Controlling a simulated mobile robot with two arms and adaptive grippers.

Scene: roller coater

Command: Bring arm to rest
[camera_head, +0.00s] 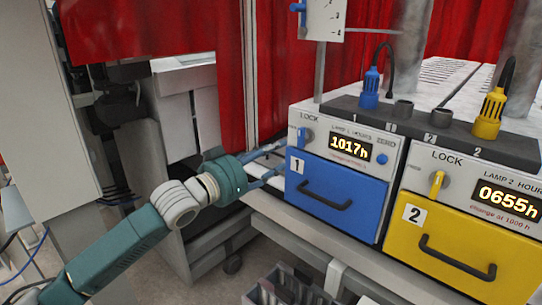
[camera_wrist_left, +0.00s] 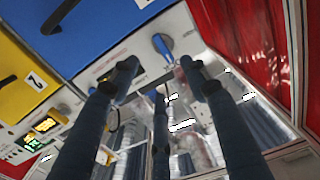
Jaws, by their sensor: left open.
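My left arm (camera_head: 120,250) reaches in from the lower left in the head view. My left gripper (camera_head: 264,168) is open, at the left edge of the blue drawer (camera_head: 340,198) marked 1. No object shows in it. In the left wrist view the dark fingers of the left gripper (camera_wrist_left: 158,80) are spread, with the blue lock knob (camera_wrist_left: 163,47) and the panel beyond them. Whether a finger touches the machine cannot be told. My right gripper is in neither view.
The yellow drawer (camera_head: 450,245) marked 2 is right of the blue one; both look shut. A blue plug (camera_head: 370,88) and a yellow plug (camera_head: 490,115) stand on top. Red curtains (camera_head: 230,80) hang behind. A grey bin (camera_head: 290,288) stands below.

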